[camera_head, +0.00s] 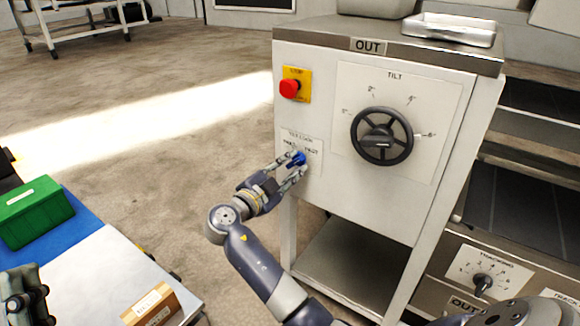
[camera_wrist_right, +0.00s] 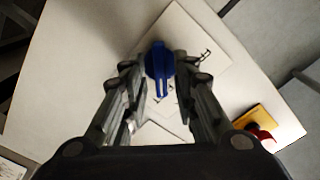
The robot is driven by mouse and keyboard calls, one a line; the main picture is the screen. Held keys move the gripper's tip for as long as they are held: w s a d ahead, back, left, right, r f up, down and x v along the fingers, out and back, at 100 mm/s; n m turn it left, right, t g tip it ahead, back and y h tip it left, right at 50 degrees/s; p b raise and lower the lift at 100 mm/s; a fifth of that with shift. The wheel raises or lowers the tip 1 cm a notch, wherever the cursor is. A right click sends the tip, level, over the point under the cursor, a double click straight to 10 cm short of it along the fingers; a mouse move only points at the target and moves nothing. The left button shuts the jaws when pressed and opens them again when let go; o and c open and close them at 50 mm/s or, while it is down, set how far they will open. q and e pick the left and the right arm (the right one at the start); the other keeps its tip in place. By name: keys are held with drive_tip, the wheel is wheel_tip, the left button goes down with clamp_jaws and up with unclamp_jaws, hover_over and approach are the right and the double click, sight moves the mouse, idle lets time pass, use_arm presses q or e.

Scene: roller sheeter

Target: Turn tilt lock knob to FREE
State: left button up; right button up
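The tilt lock knob (camera_head: 298,158) is small and blue, on a white label plate (camera_head: 314,145) on the machine's front panel. It also shows in the right wrist view (camera_wrist_right: 159,62), with its ridge pointing down the picture. The label words are too small to read surely. My right gripper (camera_head: 296,166) is at the knob, one finger on each side. In the right wrist view the fingers (camera_wrist_right: 158,75) are spread, with narrow gaps beside the ridge; I see no clear grip on it. My left gripper (camera_head: 25,296) shows partly at the lower left; its fingertips are unclear.
Above the knob is a red stop button (camera_head: 289,88) on a yellow plate. A black tilt handwheel (camera_head: 382,136) stands out to the right. A table (camera_head: 110,270) with a green crate (camera_head: 36,212) and cardboard box (camera_head: 151,304) is at the lower left.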

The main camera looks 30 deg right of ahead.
clamp_jaws()
